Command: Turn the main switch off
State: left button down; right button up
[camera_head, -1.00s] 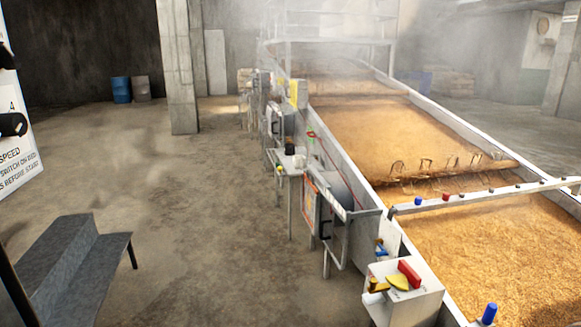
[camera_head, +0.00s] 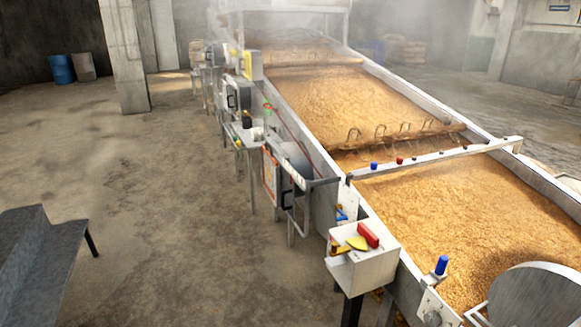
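A pale control box (camera_head: 362,266) stands at the near left side of the long grain bed. On its top are a red bar-shaped handle (camera_head: 369,235) and a yellow piece (camera_head: 356,243). I cannot tell for sure which control is the main switch or read any label. Farther along the same side are a grey cabinet (camera_head: 296,168) with an orange-edged door and a yellow box (camera_head: 253,65). Neither of my grippers is in view.
The steaming grain bed (camera_head: 340,100) runs away from me behind a metal side wall. A crossbar (camera_head: 430,160) with coloured knobs spans it. A blue knob (camera_head: 441,265) and a round grey disc (camera_head: 535,298) are near right. Grey steps (camera_head: 35,255) stand left; the floor between is clear.

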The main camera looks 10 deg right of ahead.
aim_at(358, 242)
jog(key=i+l+z, duration=0.25)
jog(key=i, duration=0.35)
jog(key=i+l+z, duration=0.25)
jog(key=i, duration=0.35)
jog(key=i+l+z, duration=0.25)
jog(key=i, duration=0.4)
